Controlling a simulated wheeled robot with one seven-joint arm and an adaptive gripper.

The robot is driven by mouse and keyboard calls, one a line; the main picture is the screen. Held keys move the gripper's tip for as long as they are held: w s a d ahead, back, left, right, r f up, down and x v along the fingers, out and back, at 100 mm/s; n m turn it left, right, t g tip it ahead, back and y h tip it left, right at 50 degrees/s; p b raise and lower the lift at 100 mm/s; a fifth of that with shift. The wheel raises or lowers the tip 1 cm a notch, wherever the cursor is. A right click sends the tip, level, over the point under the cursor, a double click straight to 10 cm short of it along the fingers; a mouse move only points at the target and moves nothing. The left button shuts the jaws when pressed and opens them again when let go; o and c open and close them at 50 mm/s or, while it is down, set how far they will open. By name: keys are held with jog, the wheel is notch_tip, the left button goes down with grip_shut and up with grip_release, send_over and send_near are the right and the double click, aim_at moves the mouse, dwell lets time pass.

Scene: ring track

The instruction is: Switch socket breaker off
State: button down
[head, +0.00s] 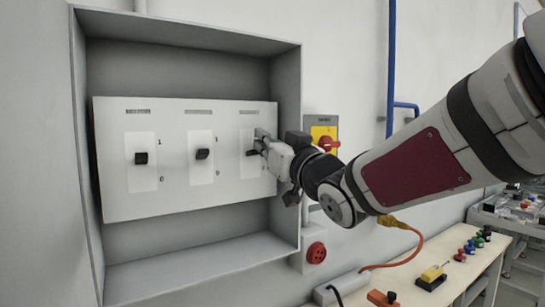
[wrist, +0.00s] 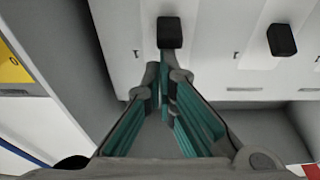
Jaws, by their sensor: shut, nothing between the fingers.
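The breaker panel (head: 120,205) is a white plate inside an open grey box, with three black levers side by side. Each lever sits on a light plate marked 1 above and 0 below. The labels above are too small to read, so I cannot tell which is the socket breaker. My gripper (head: 262,142) is at the right-hand lever (head: 251,153), shut and empty. In the wrist view, which is turned over, that lever (wrist: 170,32) stands just beyond my fingertips (wrist: 163,75); I cannot tell whether they touch. The middle lever (head: 202,154) and left lever (head: 141,158) are free.
The box's right wall (head: 285,215) is close to my gripper. A yellow plate with a red rotary switch (head: 328,144) is on the wall beyond it. A red round socket (head: 316,253) is below. A bench (head: 480,262) with small parts stands lower right.

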jog(key=f+t+y+b, duration=0.1)
jog(key=b, duration=0.5)
jog(key=t+y+b, duration=0.1)
jog(key=t+b, duration=0.1)
jog(key=b, duration=0.4)
jog(key=f+t+b, duration=0.1)
jog(key=b, duration=0.5)
jog(key=shift+s+d+f+y+b, duration=0.2)
jog(key=shift+s+f+y+b, duration=0.1)
jog(key=shift+s+f+y, duration=0.1)
